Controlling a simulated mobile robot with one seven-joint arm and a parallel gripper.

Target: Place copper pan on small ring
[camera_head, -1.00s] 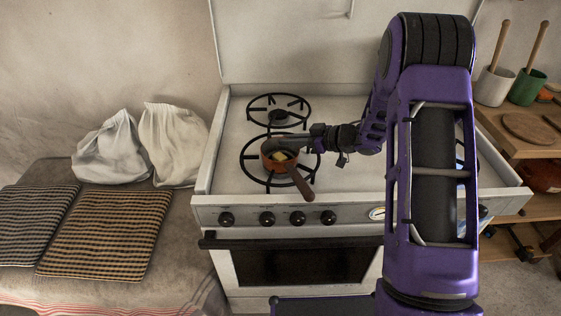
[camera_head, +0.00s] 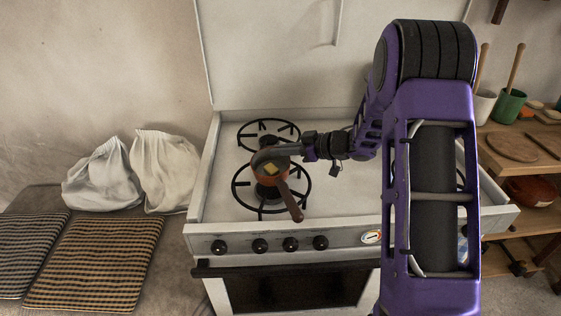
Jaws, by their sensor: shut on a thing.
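The copper pan (camera_head: 272,178) has a brown handle (camera_head: 291,205) pointing toward the front right, and a yellow piece (camera_head: 270,169) shows inside it. My gripper (camera_head: 262,156) comes in from the right and is shut on the pan's far rim. The pan looks lifted, in front of the burner centre of the large front ring (camera_head: 237,196), which shows below it. The small ring (camera_head: 241,133) is behind, at the back left of the stove, with nothing on it. My fingers hide part of the pan's rim.
The white stove (camera_head: 340,210) has a raised lid behind and knobs along its front. My arm hides most of its right side. White sacks (camera_head: 165,170) and checked cushions (camera_head: 95,262) lie on the left bench. Wooden shelves (camera_head: 512,160) with pots stand at right.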

